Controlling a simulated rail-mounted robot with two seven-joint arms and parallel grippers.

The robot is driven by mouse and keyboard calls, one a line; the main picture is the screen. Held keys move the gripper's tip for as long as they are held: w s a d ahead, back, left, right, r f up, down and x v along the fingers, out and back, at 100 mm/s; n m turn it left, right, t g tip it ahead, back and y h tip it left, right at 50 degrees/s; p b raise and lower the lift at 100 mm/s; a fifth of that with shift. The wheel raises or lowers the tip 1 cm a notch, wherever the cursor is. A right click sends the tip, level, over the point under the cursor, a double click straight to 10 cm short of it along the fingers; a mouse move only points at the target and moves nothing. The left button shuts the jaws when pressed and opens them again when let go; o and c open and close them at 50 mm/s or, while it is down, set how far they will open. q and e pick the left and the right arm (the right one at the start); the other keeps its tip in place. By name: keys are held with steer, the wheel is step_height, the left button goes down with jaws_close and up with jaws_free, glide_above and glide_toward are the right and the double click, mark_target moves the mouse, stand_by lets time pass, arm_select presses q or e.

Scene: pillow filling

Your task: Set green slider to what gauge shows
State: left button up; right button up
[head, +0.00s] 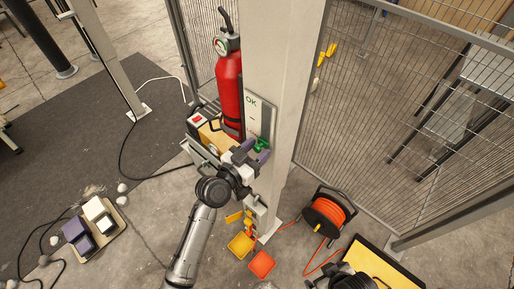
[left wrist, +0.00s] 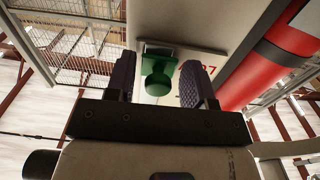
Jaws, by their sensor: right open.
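The green slider (head: 262,145) sits low on a pale panel (head: 256,117) on the column; green "OK" shows near the panel's top. My left gripper (head: 253,152) is at the slider, its purple fingers apart. In the left wrist view the green knob (left wrist: 157,75) stands between the open fingers (left wrist: 160,82), with a visible gap on each side. The round gauge (head: 220,46) is at the top of the red fire extinguisher (head: 229,90); its needle is too small to read. My right gripper (head: 345,278) is at the bottom edge, partly cut off, open.
The white column (head: 282,70) stands right beside the extinguisher. An orange cable reel (head: 325,215) and yellow and orange pieces (head: 241,245) lie on the floor. Wire mesh fencing (head: 400,110) is at the right. A board with blocks (head: 97,225) lies at the left.

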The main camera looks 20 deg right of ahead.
arm_select(q)
steer(key=shift+o, duration=0.2)
steer(key=shift+r, duration=0.15)
steer(key=v, duration=1.3)
steer(key=shift+s+a, duration=0.3)
